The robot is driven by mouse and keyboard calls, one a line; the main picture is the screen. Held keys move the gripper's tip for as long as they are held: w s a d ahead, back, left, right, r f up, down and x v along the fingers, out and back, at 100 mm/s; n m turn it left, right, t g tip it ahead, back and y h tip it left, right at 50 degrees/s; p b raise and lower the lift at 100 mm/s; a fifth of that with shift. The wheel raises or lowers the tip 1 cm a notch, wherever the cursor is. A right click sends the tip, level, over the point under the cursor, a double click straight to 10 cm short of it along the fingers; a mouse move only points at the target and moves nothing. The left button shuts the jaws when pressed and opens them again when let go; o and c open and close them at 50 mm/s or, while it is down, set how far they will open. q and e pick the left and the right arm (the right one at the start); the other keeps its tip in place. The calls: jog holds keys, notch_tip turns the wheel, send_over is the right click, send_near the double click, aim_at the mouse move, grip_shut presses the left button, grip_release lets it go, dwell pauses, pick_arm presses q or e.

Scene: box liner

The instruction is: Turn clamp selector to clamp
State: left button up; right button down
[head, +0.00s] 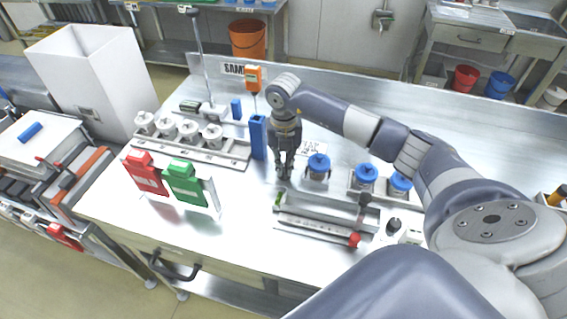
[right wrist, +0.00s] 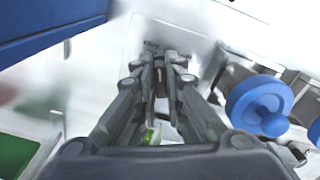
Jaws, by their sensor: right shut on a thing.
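My right gripper (head: 285,172) points down just above the steel bench, left of a blue-capped part and right of an upright blue block. In the right wrist view its fingers (right wrist: 166,58) are close together; what lies between the tips is too small and blurred to name. A black-knobbed lever (head: 364,200) stands at the right end of a steel tray-like fixture, and a small black knob (head: 393,226) sits at the fixture's right. I cannot tell which of them is the clamp selector; my right gripper is well left of both. My left gripper is not in view.
The blue-capped part (head: 318,166) stands close beside my right gripper; it also shows in the right wrist view (right wrist: 262,104). The upright blue block (head: 258,138) is on the other side. Red (head: 146,172) and green (head: 186,184) holders stand front left. The bench's right rear is clear.

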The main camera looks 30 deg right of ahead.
jog(key=m, duration=0.5)
jog(key=shift+s+d, duration=0.1)
jog(key=m, duration=0.5)
jog(key=shift+s+d+r, duration=0.1)
jog(key=shift+m, duration=0.3)
jog(key=c, duration=1.7)
grip_release()
notch_tip(320, 180, up, 12)
